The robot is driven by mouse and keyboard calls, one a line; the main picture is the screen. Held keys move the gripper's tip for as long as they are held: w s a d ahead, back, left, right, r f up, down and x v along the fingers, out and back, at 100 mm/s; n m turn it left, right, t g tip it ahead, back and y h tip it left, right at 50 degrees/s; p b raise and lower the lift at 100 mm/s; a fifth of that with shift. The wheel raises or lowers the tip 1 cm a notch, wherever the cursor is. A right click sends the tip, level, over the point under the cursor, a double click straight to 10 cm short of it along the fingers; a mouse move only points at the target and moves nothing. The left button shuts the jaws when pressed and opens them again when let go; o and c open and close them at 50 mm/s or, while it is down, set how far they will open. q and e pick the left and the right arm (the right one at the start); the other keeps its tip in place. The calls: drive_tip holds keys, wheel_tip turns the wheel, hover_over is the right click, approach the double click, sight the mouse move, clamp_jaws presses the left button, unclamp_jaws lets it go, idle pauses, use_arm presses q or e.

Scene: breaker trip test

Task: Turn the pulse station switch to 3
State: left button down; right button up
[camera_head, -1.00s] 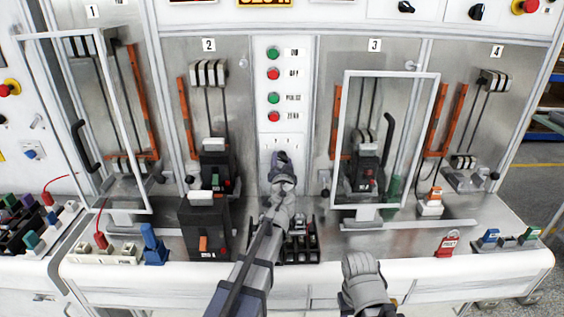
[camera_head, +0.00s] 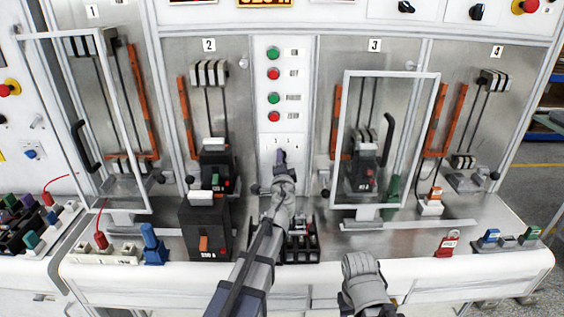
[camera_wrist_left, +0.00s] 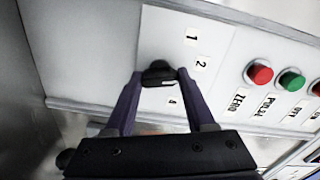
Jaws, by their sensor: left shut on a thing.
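The pulse station switch is a black knob (camera_wrist_left: 158,72) with a white mark on a pale plate (camera_wrist_left: 165,35). In the left wrist view, the white mark faces the lower right. Labels 1 and 2 show beside it, and another label, which looks like 4, shows below; a finger covers part of the plate between. My left gripper (camera_wrist_left: 158,77) is shut on the knob, one purple finger on each side. In the head view my left gripper (camera_head: 281,157) reaches the lower part of the centre panel and hides the knob. My right gripper's fingers are not in view.
Green and red buttons (camera_head: 273,73) stand in a column above the switch. Black breakers (camera_head: 207,228) stand left of my left arm. A clear framed door (camera_head: 345,130) covers bay 3 at right. A red tag (camera_head: 447,243) sits on the front ledge.

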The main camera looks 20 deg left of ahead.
use_arm(q)
drive_tip(key=m, duration=0.7)
idle(0.6)
drive_tip(key=shift+c, duration=1.2)
unclamp_jaws()
drive_tip(key=shift+s, duration=0.15)
drive_tip(key=v, duration=0.7)
drive_tip(key=shift+s, duration=0.3)
drive_tip(key=shift+d, duration=0.15)
